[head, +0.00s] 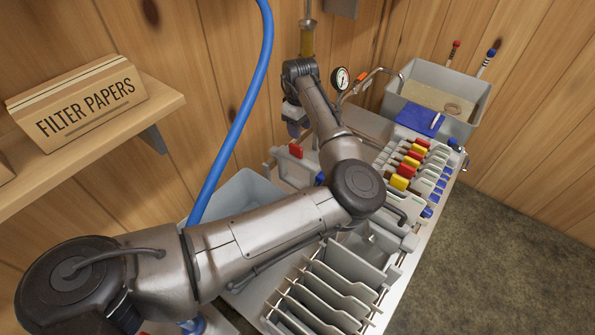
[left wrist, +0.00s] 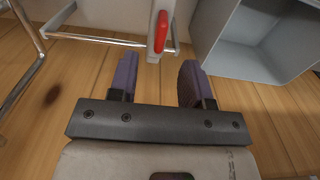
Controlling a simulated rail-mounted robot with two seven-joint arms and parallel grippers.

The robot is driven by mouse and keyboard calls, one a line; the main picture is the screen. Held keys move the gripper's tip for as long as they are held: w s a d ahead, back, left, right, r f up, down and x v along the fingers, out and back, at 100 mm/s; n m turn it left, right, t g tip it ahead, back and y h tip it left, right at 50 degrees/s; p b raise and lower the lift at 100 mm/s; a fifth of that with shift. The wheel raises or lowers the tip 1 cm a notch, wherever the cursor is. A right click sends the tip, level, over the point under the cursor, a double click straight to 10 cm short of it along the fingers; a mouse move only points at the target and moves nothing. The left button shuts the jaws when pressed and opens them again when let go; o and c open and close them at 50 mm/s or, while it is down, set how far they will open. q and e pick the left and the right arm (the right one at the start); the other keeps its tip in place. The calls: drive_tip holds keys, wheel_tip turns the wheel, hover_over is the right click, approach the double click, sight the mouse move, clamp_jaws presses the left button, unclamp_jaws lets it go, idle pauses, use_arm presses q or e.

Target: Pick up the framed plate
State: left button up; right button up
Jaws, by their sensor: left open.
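A pale grey framed plate with a red tab (head: 290,168) stands at the left of the press, just below my left gripper (head: 295,124). In the left wrist view a pale plate with a red tab (left wrist: 153,28) lies ahead of my left gripper (left wrist: 157,68). Its two purple fingers are apart with nothing between them, and the plate is beyond their tips. My left forearm hides part of the plate's surroundings in the head view. My right gripper is not in view.
Several plates with red and yellow tabs (head: 405,170) stand in the press, and several bare grey plates (head: 325,295) stand nearer. A grey bin (head: 245,185) is at the left. A grey tub (head: 470,95) is at the back right. A blue hose (head: 235,130) hangs near my arm.

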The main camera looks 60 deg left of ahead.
sight(299, 147)
use_arm(q)
drive_tip(key=shift+s+d+f+b, duration=0.1)
drive_tip(key=shift+f+b, duration=0.2)
drive_tip(key=shift+f, duration=2.25)
drive_tip(key=shift+s+f+b, duration=0.1)
drive_tip(key=shift+f+b, duration=0.2)
drive_tip(key=shift+f, duration=2.25)
clamp_jaws()
drive_tip(key=shift+r, duration=0.1)
